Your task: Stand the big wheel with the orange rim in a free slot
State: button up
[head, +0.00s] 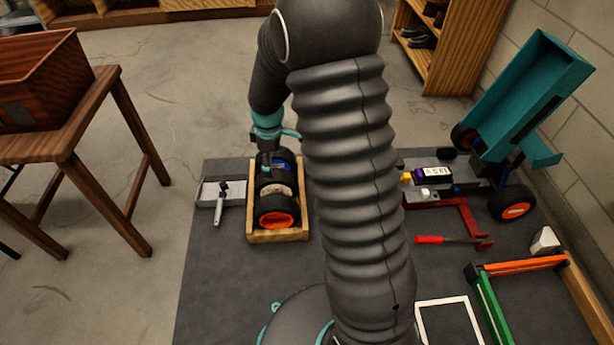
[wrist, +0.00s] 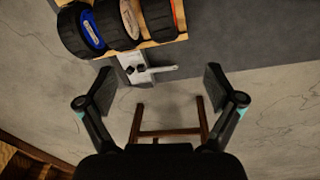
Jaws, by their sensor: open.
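A big black wheel with an orange rim (head: 278,216) stands upright at the near end of the wooden rack (head: 280,236). Behind it in the rack are a wheel with a cream rim (head: 275,189) and one with a blue rim (head: 284,163). The wrist view shows the blue-rimmed (wrist: 88,30), cream-rimmed (wrist: 128,18) and orange-rimmed (wrist: 176,14) wheels at the top left. My gripper (wrist: 160,92) is open and empty, apart from the wheels. In the head view my gripper (head: 268,150) is near the rack's far end. I cannot tell whether a slot is free.
A grey tray (head: 208,196) with a tool lies left of the rack. A teal car body (head: 530,95) with orange-rimmed wheels stands at the right, near a red frame (head: 470,222) and screwdriver (head: 430,239). A wooden table (head: 60,140) is at the left.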

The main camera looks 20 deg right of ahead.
jog(key=s+r+m+t, duration=0.1)
jog(key=s+r+m, duration=0.3)
jog(key=r, duration=0.6)
jog(key=s+r+m+t, duration=0.1)
jog(key=s+r+m, duration=0.3)
jog(key=s, duration=0.8)
jog(key=s+r+m+t, duration=0.2)
jog(key=s+r+m, duration=0.1)
jog(key=s+r, duration=0.6)
jog(key=s, duration=0.3)
jog(key=shift+m+t, duration=0.3)
jog(key=shift+m, duration=0.1)
